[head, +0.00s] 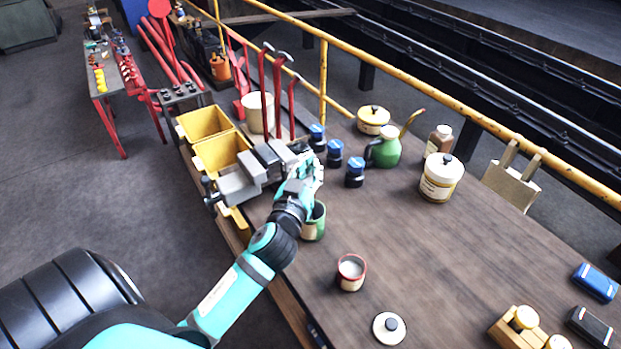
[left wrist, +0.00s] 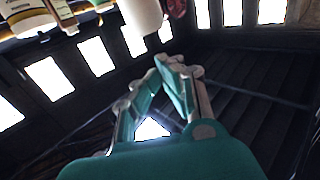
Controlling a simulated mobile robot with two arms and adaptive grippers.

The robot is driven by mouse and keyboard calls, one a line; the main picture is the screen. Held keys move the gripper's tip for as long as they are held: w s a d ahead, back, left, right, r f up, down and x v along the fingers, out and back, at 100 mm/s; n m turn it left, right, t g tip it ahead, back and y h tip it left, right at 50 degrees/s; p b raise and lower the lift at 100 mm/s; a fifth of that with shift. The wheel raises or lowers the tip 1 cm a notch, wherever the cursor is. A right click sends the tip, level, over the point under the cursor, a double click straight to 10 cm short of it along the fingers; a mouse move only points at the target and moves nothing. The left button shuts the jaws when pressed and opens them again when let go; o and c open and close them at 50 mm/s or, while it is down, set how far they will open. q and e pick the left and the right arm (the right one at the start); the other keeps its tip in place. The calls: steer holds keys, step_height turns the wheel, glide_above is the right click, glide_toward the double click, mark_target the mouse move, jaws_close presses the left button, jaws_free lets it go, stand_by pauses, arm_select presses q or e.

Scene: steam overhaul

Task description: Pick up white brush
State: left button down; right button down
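I cannot make out a white brush in either view. My left gripper (head: 311,172) is over the workbench, beside the grey vise (head: 240,185) and above a green and cream mug (head: 314,222). In the left wrist view its teal fingers (left wrist: 170,62) lean together and meet at the tips, with nothing visible between them. The gripper and forearm hide part of the vise and bench. My right gripper is in neither view.
The wooden bench (head: 440,262) has free room at its middle right. Near the arm stand several blue-capped bottles (head: 335,153), a green oil can (head: 384,150), a white-lidded jar (head: 441,178) and a red-rimmed mug (head: 351,273). Yellow bins (head: 203,123) and upright red tools (head: 277,95) stand behind.

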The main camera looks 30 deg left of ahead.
arm_select(q)
steer(key=shift+r, duration=0.25)
steer(key=c, duration=2)
jaws_free()
steer(key=o, duration=1.6)
